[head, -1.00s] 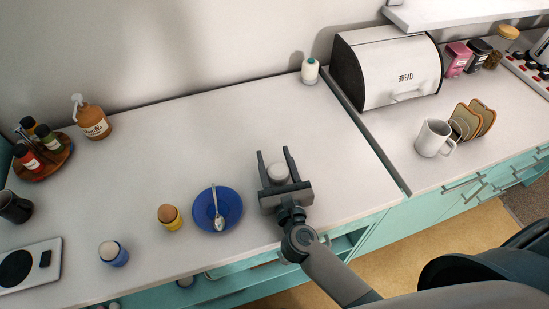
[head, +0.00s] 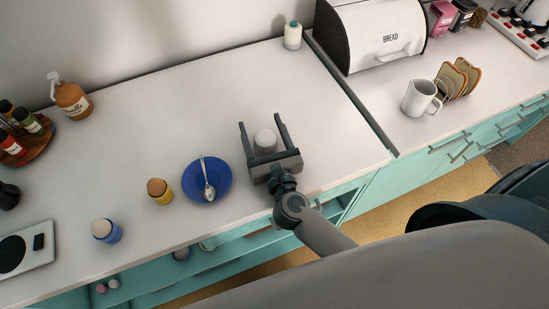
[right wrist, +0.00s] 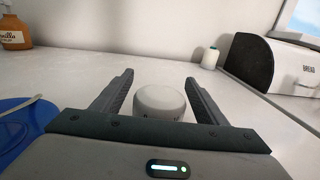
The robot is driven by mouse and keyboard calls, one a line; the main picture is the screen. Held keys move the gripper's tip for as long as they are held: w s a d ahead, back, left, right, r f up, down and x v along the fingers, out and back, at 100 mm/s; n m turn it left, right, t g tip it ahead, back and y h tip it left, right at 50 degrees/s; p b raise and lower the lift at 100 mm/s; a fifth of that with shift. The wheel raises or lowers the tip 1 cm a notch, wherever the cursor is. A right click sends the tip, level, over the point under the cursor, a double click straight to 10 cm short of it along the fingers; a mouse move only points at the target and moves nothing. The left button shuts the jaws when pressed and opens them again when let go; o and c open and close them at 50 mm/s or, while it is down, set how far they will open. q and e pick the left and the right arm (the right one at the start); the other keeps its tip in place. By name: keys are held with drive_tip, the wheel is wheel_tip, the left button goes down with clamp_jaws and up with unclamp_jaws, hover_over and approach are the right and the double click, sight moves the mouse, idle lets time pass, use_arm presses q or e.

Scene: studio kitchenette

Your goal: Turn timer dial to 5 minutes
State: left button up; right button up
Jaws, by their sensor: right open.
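The timer (head: 265,139) is a small round white thing standing on the counter near its front edge. My right gripper (head: 260,120) is open, with one finger on each side of it. In the right wrist view the timer (right wrist: 160,101) sits between the two fingers (right wrist: 160,78), with a gap on both sides. Small dark marks show low on its front but are too small to read, so I cannot tell the dial's setting. My left gripper is not in view.
A blue plate with a spoon (head: 222,190) lies left of the gripper, beside a yellow egg cup (head: 162,196) and a blue one (head: 112,236). A white bottle (head: 293,38) and bread box (head: 362,35) stand behind. The counter behind the timer is clear.

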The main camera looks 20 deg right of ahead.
drive_tip(key=s+b, duration=0.2)
drive_tip(key=s, duration=0.3)
drive_tip(key=s+b, duration=0.2)
drive_tip(key=s, duration=0.3)
drive_tip(key=s+a+b, duration=0.1)
drive_tip(key=s+b, duration=0.1)
drive_tip(key=s, duration=0.3)
drive_tip(key=shift+s+f, duration=0.15)
drive_tip(key=shift+f, duration=0.1)
drive_tip(key=shift+s+r, duration=0.2)
drive_tip(key=shift+s, duration=0.55)
drive_tip(key=shift+w, duration=0.15)
